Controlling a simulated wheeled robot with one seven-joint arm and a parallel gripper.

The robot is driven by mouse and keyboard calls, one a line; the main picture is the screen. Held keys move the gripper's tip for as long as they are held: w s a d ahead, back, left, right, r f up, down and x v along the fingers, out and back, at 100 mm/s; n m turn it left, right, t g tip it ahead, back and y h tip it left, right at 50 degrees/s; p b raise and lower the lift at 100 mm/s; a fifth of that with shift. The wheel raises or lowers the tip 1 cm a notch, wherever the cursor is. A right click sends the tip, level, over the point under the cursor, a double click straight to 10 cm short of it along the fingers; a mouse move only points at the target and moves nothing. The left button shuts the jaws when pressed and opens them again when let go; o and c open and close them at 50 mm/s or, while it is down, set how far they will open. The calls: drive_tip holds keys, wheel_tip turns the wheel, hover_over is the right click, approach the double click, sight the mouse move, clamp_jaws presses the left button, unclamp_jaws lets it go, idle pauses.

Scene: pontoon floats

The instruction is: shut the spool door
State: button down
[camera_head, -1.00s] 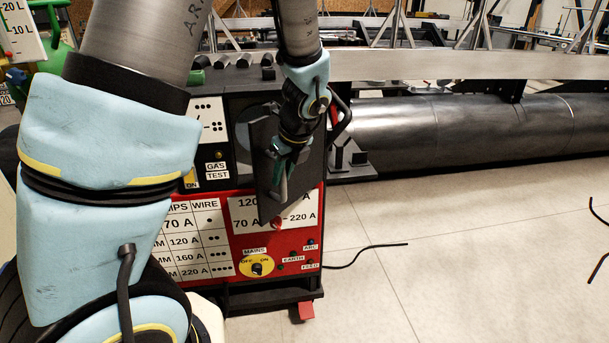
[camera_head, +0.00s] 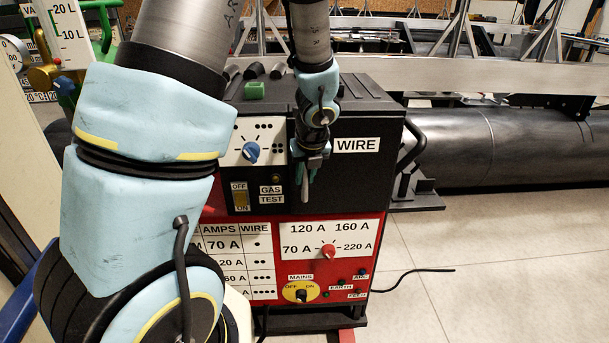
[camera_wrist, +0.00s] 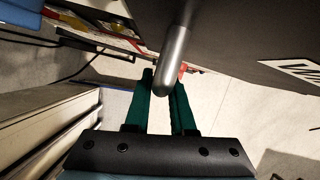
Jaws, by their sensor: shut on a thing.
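The spool door (camera_head: 352,185) is the black panel with the WIRE label, on the upper front of the red and black welding machine (camera_head: 380,120). It lies flush or nearly flush with the front; I cannot tell whether any gap is left. My gripper (camera_head: 307,172) is at the door's left side, shut on the silver door handle (camera_head: 305,190). In the wrist view the green fingers of my gripper (camera_wrist: 164,92) are around the handle (camera_wrist: 176,58), and the dark door face (camera_wrist: 235,40) fills the upper right. My arm hides part of the door's left edge.
A blue-knobbed dial (camera_head: 251,152) and a yellow gas switch (camera_head: 240,194) are left of the door. A red current knob (camera_head: 327,251) is below it. A black side handle (camera_head: 413,145) sticks out at right.

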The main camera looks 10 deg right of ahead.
drive_tip(key=shift+w, duration=0.4)
drive_tip(key=shift+w+r, duration=0.1)
drive_tip(key=c, duration=1.1)
unclamp_jaws()
drive_tip(key=shift+w+a, duration=0.1)
drive_tip(key=o, duration=0.3)
drive_tip(key=shift+o, duration=0.2)
drive_tip(key=shift+s, duration=0.2)
drive_tip(key=p+v, duration=0.2)
drive_tip(key=v, duration=0.8)
drive_tip(key=shift+r, duration=0.3)
drive_tip(key=shift+s, duration=0.1)
